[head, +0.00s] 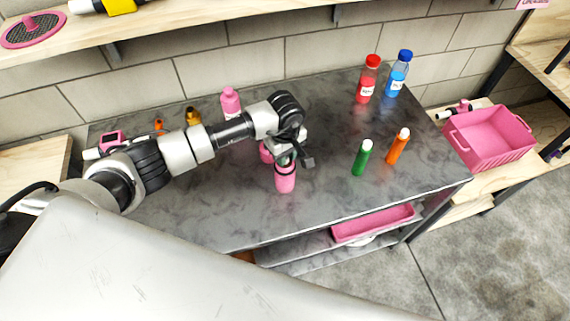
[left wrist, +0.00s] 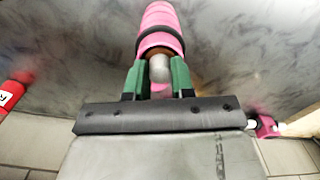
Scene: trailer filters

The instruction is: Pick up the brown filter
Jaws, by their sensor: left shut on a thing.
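My left gripper (head: 285,157) is over the middle of the grey table (head: 225,215). It is shut on the upper end of a pink bottle (head: 286,182) with a dark band. In the left wrist view the green fingers (left wrist: 158,78) sit either side of its grey rounded tip, with some brown beside it, and the pink body (left wrist: 160,20) extends beyond. I cannot tell whether it touches the table. A small gold-brown item (head: 193,116) stands at the back left, partly behind my arm; I cannot tell whether it is the brown filter. My right gripper is not in view.
A red bottle (head: 367,80) and a blue bottle (head: 398,75) stand at the back right. Green (head: 361,158) and orange (head: 397,147) tubes stand nearer. Another pink bottle (head: 231,104) is behind my arm. A pink bin (head: 490,137) is at the right. The table's front left is clear.

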